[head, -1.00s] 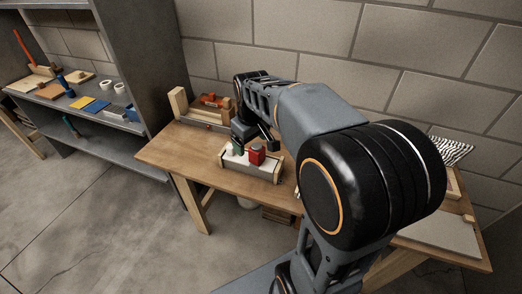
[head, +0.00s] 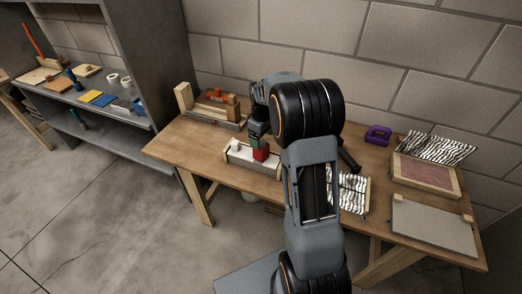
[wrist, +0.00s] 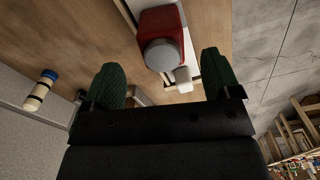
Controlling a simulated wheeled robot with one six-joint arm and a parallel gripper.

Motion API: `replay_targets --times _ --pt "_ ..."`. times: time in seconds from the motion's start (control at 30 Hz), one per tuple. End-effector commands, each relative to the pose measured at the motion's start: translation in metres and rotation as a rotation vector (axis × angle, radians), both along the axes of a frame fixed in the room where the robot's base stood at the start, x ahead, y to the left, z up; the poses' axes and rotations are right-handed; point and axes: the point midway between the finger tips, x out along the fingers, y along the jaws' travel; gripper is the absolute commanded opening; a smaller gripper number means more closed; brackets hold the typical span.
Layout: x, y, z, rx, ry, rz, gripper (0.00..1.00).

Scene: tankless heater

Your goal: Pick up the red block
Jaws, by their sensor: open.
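The red block (head: 261,153) stands in a small pale tray (head: 240,161) on the wooden table, right of a white cylinder (head: 236,145). In the wrist view the red block (wrist: 162,20) is at the top centre, with a grey round part (wrist: 164,55) on its near side. My gripper (head: 257,139) is directly above and close to the block in the head view. Its green fingers show wide apart in the wrist view (wrist: 161,62). The block appears beyond the fingertips; I cannot tell whether they touch it.
A wooden holder with an orange-red piece (head: 214,97) stands behind left. A purple object (head: 378,134), a striped panel (head: 434,148), a framed reddish panel (head: 424,173) and a grey board (head: 432,226) lie to the right. Grey shelving (head: 150,70) stands left of the table.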

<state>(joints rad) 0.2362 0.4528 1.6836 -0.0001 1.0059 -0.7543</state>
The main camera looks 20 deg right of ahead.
Motion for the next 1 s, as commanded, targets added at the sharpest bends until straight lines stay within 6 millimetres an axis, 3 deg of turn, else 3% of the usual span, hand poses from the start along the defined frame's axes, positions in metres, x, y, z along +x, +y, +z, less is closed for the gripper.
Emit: replay_targets --times 0.17,0.53,0.87,1.0 --pt "0.000 0.001 -0.008 0.000 0.002 0.000 0.83" --pt "0.001 0.003 -0.052 0.000 0.001 -0.001 0.83" --pt "0.002 0.003 -0.057 0.000 -0.001 -0.001 0.83" --pt "0.002 0.003 -0.057 0.000 -0.001 -0.001 0.70"
